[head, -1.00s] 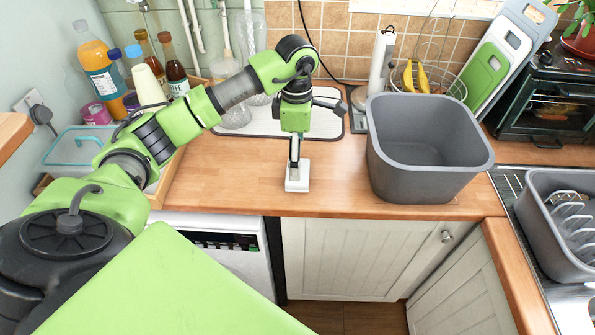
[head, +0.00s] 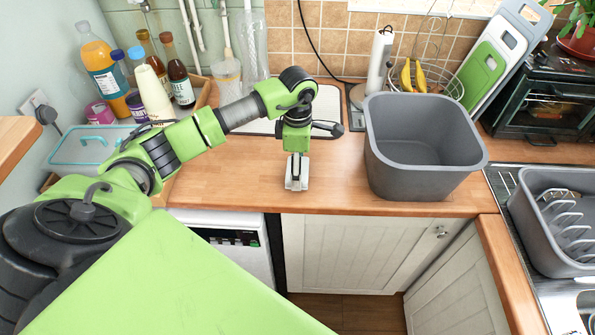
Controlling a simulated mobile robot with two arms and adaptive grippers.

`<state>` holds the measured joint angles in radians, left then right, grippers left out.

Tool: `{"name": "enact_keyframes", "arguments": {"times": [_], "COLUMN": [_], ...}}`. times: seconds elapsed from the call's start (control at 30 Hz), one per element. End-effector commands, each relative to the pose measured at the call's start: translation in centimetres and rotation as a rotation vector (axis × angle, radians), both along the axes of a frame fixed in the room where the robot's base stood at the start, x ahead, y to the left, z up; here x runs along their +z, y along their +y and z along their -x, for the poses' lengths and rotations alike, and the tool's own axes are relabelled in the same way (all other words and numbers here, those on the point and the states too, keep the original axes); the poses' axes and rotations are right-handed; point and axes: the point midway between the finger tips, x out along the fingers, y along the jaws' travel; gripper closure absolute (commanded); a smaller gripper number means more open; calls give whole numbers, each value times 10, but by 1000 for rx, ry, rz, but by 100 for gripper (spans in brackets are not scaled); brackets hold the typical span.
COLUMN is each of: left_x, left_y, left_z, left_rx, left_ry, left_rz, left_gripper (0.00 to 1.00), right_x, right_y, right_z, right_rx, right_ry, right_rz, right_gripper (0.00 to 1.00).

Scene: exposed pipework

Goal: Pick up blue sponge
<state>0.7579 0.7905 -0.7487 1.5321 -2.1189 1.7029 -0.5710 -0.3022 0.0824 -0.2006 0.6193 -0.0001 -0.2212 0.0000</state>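A small pale, whitish-grey block (head: 297,184) lies on the wooden counter near its front edge, in the middle of the head view. No clearly blue sponge shows; I cannot tell whether this block is the sponge. My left gripper (head: 296,172) points straight down at the block, its fingertips low and at or around it. The fingers partly cover the block, and whether they are open or shut on it is unclear. My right gripper is not in view.
A large grey tub (head: 418,187) stands right of the block. Behind my arm is a white mat (head: 262,126). Bottles (head: 103,72) and a clear, teal-rimmed container (head: 82,152) crowd the left. A grey dish rack (head: 560,225) sits far right. Counter between block and tub is clear.

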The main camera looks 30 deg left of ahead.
Motion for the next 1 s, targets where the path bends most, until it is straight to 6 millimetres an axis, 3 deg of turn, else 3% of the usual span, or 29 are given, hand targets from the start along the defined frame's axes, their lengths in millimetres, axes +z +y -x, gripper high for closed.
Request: {"name": "enact_keyframes", "arguments": {"times": [0.37, 0.57, 0.8, 1.0], "left_x": [4, 31, 88, 111], "left_y": [1, 0, -26, -51], "left_z": [-1, 0, 42, 85], "left_rx": [1, -1, -5, -5], "left_ry": [-2, -7, -8, -4], "left_rz": [-1, -2, -2, -5], "left_gripper": [47, 47, 47, 47], "right_x": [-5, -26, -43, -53], "right_y": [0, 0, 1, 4], "right_z": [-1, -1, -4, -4], "right_rx": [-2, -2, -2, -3], "right_ry": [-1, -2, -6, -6], "right_rz": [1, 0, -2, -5], "right_gripper": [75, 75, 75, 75]}}
